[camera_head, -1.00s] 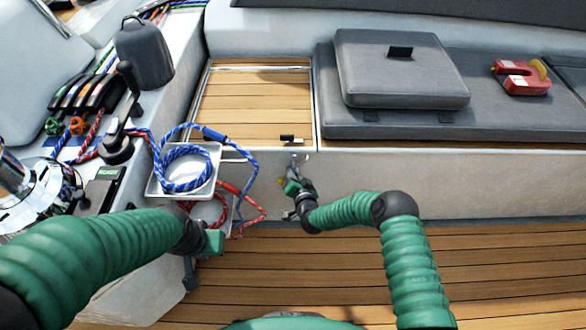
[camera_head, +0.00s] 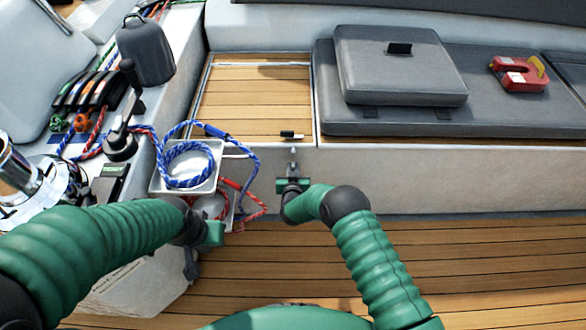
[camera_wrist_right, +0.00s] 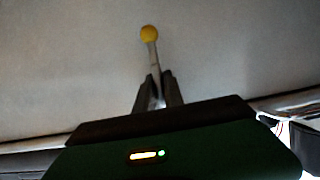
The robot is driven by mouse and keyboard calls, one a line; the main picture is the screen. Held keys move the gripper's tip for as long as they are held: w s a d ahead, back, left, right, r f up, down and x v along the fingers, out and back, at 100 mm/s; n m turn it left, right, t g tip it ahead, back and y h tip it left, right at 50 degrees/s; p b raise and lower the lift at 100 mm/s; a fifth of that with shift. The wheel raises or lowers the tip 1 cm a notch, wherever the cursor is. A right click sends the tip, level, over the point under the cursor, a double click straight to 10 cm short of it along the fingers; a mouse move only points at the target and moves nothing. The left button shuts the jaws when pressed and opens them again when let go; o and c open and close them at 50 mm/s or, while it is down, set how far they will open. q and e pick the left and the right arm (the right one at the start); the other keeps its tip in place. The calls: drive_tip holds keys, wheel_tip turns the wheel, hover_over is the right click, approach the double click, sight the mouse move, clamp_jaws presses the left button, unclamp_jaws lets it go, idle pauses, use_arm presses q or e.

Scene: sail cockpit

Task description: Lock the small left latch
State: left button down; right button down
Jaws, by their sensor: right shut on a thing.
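The small latch lever (camera_wrist_right: 152,60) is a thin metal rod with a yellow ball (camera_wrist_right: 148,33) at its end. In the right wrist view it stands out from between my right gripper's fingers (camera_wrist_right: 158,90), against the pale locker front, tilted slightly left. My right gripper (camera_head: 292,170) is shut on this lever, at the locker front just below the seat edge. In the head view the gripper hides most of the lever, and the yellow ball does not show. My left gripper (camera_head: 209,233) is low at the left, beside the trays; its finger opening cannot be made out.
A black fitting (camera_head: 291,135) lies on the wooden hatch (camera_head: 250,105) above. A white tray (camera_head: 185,184) with coiled blue rope (camera_head: 188,163) and red rope (camera_head: 240,195) is left of my right gripper. Grey cushions (camera_head: 400,65) and a red object (camera_head: 518,75) lie right. The wooden floor (camera_head: 480,250) is clear.

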drive_tip(key=shift+s+f, duration=0.25)
drive_tip(key=shift+f, duration=0.15)
drive_tip(key=c, duration=1.5)
unclamp_jaws()
drive_tip(key=shift+w, duration=0.1)
drive_tip(key=shift+r, duration=0.15)
drive_tip(key=shift+w+r, duration=0.1)
drive_tip(key=shift+r, duration=0.1)
drive_tip(key=p+v, duration=0.6)
drive_tip(key=v, duration=1)
drive_tip(key=shift+s+a, duration=0.1)
drive_tip(key=shift+s, duration=0.3)
drive_tip(key=shift+w+r, duration=0.1)
drive_tip(key=shift+r, duration=0.05)
